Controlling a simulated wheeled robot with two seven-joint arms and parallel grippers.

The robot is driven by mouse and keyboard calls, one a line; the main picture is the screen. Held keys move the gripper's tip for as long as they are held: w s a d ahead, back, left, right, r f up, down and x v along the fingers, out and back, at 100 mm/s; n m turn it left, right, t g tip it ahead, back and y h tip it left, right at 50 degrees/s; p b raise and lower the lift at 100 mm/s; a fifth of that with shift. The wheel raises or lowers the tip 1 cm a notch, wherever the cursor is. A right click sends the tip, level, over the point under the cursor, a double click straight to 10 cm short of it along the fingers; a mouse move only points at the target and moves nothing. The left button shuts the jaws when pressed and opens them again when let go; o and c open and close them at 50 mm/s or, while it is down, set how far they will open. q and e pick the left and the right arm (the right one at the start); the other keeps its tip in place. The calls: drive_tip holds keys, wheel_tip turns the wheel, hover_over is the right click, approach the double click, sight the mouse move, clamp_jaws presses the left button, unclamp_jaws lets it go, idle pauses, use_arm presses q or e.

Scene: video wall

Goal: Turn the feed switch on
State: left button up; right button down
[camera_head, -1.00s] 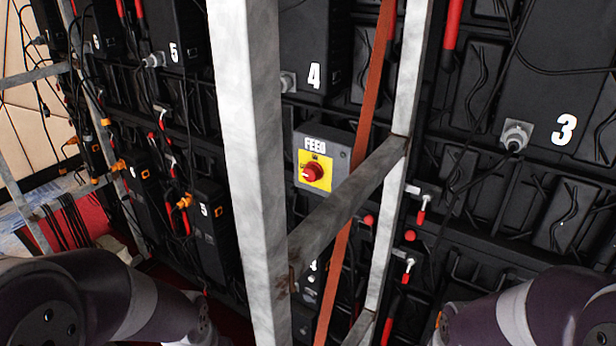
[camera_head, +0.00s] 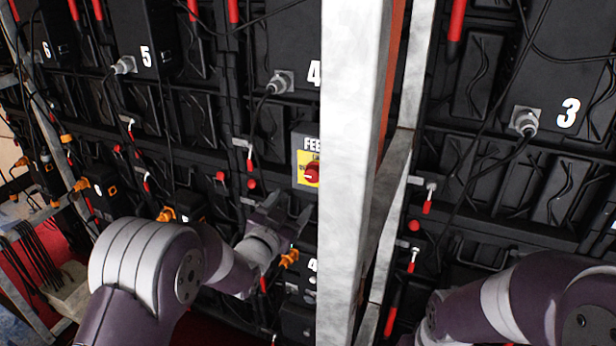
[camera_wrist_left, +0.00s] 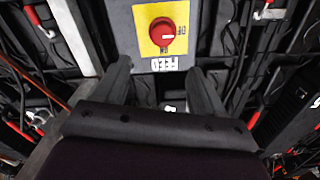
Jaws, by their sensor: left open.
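The feed switch is a grey box with a yellow plate and a round red knob (camera_head: 312,174). In the head view a pale post covers its right side. In the left wrist view the box appears upside down, with the red knob (camera_wrist_left: 163,34) near the top centre. A white mark on the knob lies sideways, toward the plate's off-side lettering. My left gripper (camera_head: 286,213) is open and empty, below and slightly left of the switch in the head view. Its two fingers (camera_wrist_left: 158,72) stand apart on either side of the FEED label. My right gripper is out of view; only its arm shows.
The pale metal post (camera_head: 345,150) stands just right of the switch, with a crossbar (camera_head: 390,190) behind it. Black panels with cables and red-handled latches fill the wall. An orange connector (camera_head: 290,258) sits just below my left gripper.

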sight(312, 177)
use_arm(q)
drive_tip(key=p+x, duration=0.1)
drive_tip(key=x, duration=0.4)
drive_tip(key=p+x, duration=0.2)
drive_tip(key=x, duration=0.4)
drive_tip(key=shift+a, duration=0.25)
drive_tip(key=shift+w+d, duration=0.2)
drive_tip(key=shift+w, duration=0.15)
drive_tip(key=shift+w+f, duration=0.1)
drive_tip(key=shift+w, duration=0.2)
drive_tip(key=c, duration=1.1)
drive_tip(key=shift+o, duration=0.2)
